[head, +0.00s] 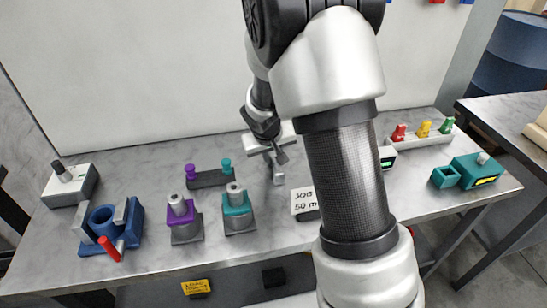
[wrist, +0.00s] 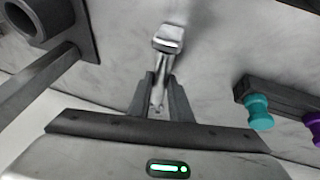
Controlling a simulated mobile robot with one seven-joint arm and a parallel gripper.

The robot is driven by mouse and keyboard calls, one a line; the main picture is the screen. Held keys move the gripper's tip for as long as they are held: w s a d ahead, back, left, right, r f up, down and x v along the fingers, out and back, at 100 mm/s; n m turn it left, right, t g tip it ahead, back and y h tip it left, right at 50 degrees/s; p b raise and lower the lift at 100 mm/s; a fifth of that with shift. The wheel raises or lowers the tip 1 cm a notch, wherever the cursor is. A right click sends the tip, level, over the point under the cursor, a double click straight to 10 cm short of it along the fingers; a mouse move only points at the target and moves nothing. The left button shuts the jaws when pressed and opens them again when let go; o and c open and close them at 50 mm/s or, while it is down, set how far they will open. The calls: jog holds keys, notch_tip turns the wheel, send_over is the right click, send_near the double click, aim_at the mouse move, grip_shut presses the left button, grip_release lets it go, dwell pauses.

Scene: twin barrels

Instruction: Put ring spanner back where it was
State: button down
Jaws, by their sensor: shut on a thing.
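My gripper (head: 271,158) is shut on the ring spanner, a grey metal piece (head: 279,178) that hangs below the fingers over the back middle of the bench. In the wrist view my fingers (wrist: 160,88) close on its thin shank, and its bright blocky end (wrist: 168,38) sticks out beyond them. The spanner's ring is not clear in either view. Whether its lower end touches the bench I cannot tell. A dark tube-like holder (wrist: 36,18) with a grey bar shows at the wrist view's upper left; my arm may hide it in the head view.
A dark rack (head: 210,179) with purple and teal knobs stands left of my gripper. A purple barrel (head: 183,220), a teal barrel (head: 238,210) and a blue vise (head: 108,226) stand further forward. Coloured pegs (head: 423,130) stand at the right.

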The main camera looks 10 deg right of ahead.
jog(key=c, duration=1.6)
grip_release()
jog(key=shift+f, duration=0.1)
jog(key=shift+r+p, duration=0.3)
jog(key=shift+r, duration=0.1)
jog(key=s+r+p, duration=0.1)
jog(key=s+r, duration=0.6)
jog(key=r, duration=0.3)
jog(key=s+r, duration=0.7)
jog(key=r, duration=0.2)
jog(key=s+r, duration=0.1)
jog(key=s, duration=0.3)
jog(key=s+r+y, duration=0.1)
jog(key=s, duration=0.4)
jog(key=s+r+t+y, duration=0.1)
jog(key=s+r, duration=0.1)
jog(key=s, duration=0.3)
jog(key=shift+s+a+r, duration=0.1)
jog(key=shift+s+a, duration=0.15)
jog(key=shift+a, duration=0.15)
